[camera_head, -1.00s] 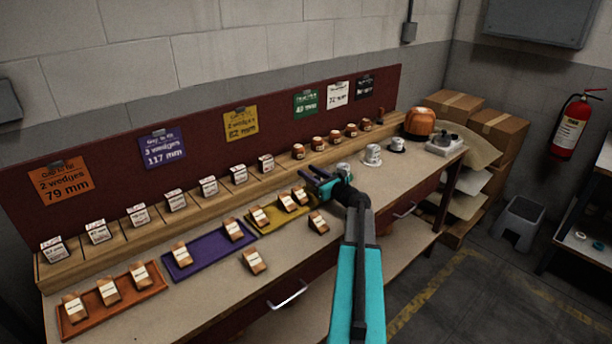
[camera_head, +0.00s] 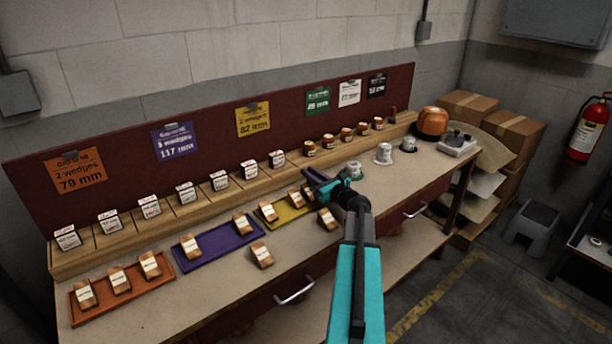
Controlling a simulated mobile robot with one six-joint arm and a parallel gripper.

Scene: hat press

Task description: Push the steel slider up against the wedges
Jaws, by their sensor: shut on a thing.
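My gripper (camera_head: 318,180) is over the back right end of the yellow tray (camera_head: 283,218), its dark fingers pointing to the back left. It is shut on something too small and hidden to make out. The yellow tray holds several brown wedges (camera_head: 268,212) with pale labels; the gripper partly covers the right end. Two more wedges stand on the purple tray (camera_head: 222,249) and three on the orange tray (camera_head: 121,301). I cannot pick out the steel slider for certain.
Loose wedges (camera_head: 262,255) lie on the bench in front of the trays. Labelled blocks (camera_head: 221,181) line the wooden ledge behind. Grey-white cylinders (camera_head: 383,153) and an orange-brown hat form (camera_head: 432,122) stand to the right.

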